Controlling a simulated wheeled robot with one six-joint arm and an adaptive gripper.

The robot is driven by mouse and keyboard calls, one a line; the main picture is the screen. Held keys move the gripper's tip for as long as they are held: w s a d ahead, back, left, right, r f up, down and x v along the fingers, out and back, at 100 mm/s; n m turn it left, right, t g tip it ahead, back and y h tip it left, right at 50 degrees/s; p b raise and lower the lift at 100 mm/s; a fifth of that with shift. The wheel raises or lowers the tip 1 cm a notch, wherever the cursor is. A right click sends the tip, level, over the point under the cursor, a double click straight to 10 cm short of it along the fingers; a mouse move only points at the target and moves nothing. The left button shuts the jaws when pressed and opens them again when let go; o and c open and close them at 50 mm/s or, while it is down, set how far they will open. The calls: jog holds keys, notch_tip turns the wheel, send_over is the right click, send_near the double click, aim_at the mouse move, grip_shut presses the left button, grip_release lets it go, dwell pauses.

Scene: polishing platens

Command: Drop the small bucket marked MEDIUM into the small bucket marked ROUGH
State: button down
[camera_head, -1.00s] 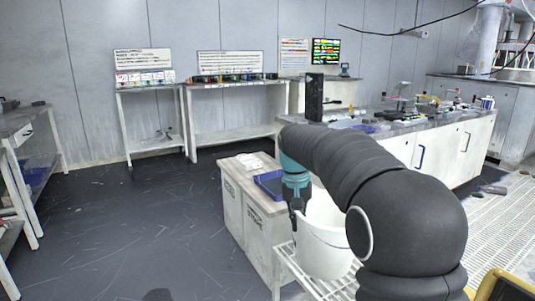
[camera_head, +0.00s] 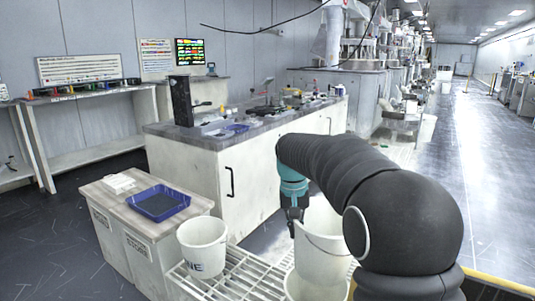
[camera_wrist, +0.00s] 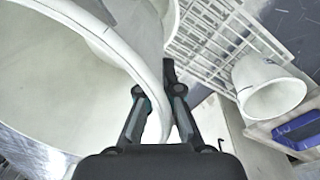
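My gripper (camera_head: 294,214) is shut on the rim of a white bucket (camera_head: 325,246), which hangs roughly upright. In the wrist view my gripper (camera_wrist: 160,92) has one finger on each side of the held bucket's rim (camera_wrist: 128,62). Another white bucket (camera_head: 312,290) shows partly below the held one, apparently under it; its bottom is cut off by the picture edge. No mark is readable on either, so I cannot tell which is MEDIUM or ROUGH. A third white bucket (camera_head: 203,243), with partly visible dark letters, stands to the left; it also shows in the wrist view (camera_wrist: 268,86).
The buckets' white slatted rack (camera_head: 235,276) adjoins cabinets bearing a blue tray (camera_head: 158,203). A long grey-topped bench (camera_head: 215,140) with equipment stands behind. My dark arm hides the area right of the held bucket. Open floor (camera_head: 480,180) lies far right.

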aim_at(296, 239)
jog(key=shift+f, duration=0.95)
jog(key=shift+d+f+b, duration=0.1)
jog(key=shift+f+b, duration=0.6)
jog(key=shift+f, duration=0.2)
jog(key=c, duration=1.2)
grip_release()
jog(key=shift+c, duration=0.2)
notch_tip(296, 239, up, 12)
jog(key=shift+a, duration=0.45)
